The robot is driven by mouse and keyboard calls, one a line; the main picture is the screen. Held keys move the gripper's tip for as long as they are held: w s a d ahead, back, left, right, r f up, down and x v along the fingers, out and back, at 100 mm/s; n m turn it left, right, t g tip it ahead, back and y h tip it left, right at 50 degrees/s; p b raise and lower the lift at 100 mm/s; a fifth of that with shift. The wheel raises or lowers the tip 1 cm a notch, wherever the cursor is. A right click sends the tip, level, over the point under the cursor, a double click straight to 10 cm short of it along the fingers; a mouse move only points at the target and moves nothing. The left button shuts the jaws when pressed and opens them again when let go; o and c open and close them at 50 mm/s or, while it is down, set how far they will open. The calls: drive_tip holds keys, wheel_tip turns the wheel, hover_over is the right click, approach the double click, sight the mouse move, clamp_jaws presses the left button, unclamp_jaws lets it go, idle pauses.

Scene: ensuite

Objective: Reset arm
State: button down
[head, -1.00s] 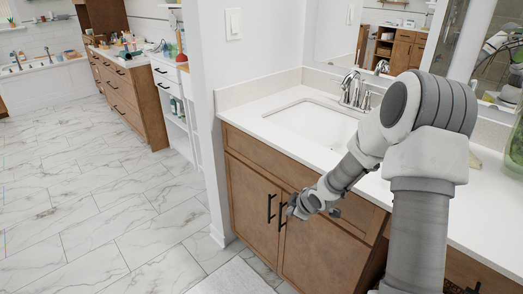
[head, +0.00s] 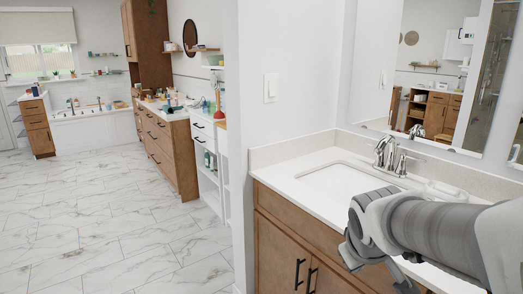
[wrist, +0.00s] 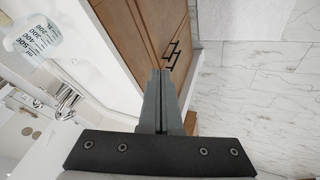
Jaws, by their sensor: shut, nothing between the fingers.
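My gripper (wrist: 161,75) points ahead in the wrist view, its two grey fingers pressed together with nothing between them. In the head view my arm comes in from the right edge and bends down in front of the vanity counter. The gripper end is mostly hidden there behind the arm and the lower picture edge. In the wrist view the fingers lie across the brown vanity cabinet (wrist: 130,30), near its black handles (wrist: 172,55). I cannot tell the exact gap between them.
A sink (head: 345,181) and chrome faucet (head: 388,156) sit in the white counter. A clear measuring container (wrist: 35,38) stands on the counter. A wall end (head: 275,75) with a switch stands left of the vanity. Open marble floor (head: 100,220) lies to the left.

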drive_tip(key=s+a+r+m+y, duration=0.1)
drive_tip(key=s+a+r+m, duration=0.1)
drive_tip(key=s, duration=0.5)
drive_tip(key=s+a+r+m+y, duration=0.1)
drive_tip(key=s+a+m, duration=0.15)
drive_tip(key=s, duration=0.45)
wheel_tip(320, 180, up, 15)
drive_tip(key=p, duration=1.5)
drive_tip(key=shift+w+r+n, duration=0.2)
drive_tip(key=shift+w+n, duration=0.05)
drive_tip(key=shift+n, duration=0.1)
